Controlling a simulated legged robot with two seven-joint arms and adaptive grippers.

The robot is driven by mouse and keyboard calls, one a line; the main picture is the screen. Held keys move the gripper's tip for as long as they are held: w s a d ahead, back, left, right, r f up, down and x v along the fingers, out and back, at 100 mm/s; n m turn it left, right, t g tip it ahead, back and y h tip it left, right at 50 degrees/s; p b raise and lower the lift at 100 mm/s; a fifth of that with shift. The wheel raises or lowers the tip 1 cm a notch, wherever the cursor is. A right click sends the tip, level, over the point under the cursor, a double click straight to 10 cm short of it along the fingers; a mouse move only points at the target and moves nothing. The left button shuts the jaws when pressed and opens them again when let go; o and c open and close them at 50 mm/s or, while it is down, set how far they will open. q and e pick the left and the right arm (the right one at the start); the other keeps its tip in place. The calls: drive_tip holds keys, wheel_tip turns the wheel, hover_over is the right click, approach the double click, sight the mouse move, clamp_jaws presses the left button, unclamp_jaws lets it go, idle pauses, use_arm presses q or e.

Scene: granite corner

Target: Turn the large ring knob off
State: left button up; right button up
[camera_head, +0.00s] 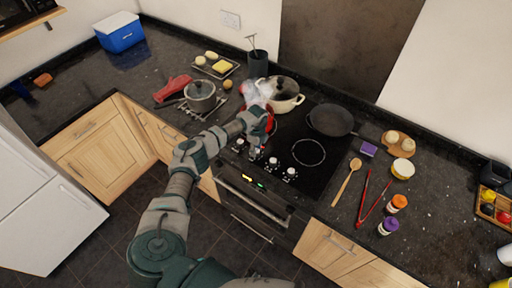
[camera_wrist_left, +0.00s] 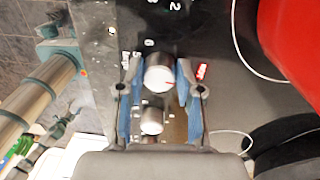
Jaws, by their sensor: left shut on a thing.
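The black stove (camera_head: 308,170) has a row of silver knobs along its front edge. My left gripper (camera_head: 256,152) is at the left part of this row, over the front edge. In the left wrist view its blue-padded fingers (camera_wrist_left: 158,82) are closed on the sides of a round silver knob (camera_wrist_left: 158,73) with a red mark on its face. Numbers are printed around the knob. A second silver knob (camera_wrist_left: 152,120) shows below it, between the fingers. A red lit mark (camera_wrist_left: 203,71) glows beside the gripped knob. My right gripper is out of view.
A red vessel (camera_head: 269,120) stands behind my gripper, close to it, with pale steam above. A cream pot (camera_head: 286,103) and a dark pan (camera_head: 331,120) are on the stove. Tongs and a wooden spoon (camera_head: 347,182) lie right.

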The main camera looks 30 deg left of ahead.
use_arm(q)
drive_tip(key=shift+w+a+r+n+p, duration=0.1)
drive_tip(key=shift+w+r+n+p, duration=0.15)
drive_tip(key=shift+n, duration=0.35)
drive_tip(key=o, duration=1.1)
drive_tip(key=shift+c, duration=0.2)
drive_tip(key=shift+o, duration=0.5)
drive_tip(key=shift+s+f, duration=0.1)
drive_tip(key=shift+f, duration=0.15)
wheel_tip(320, 180, up, 12)
drive_tip(key=shift+w, duration=0.35)
drive_tip(key=shift+a+f, duration=0.1)
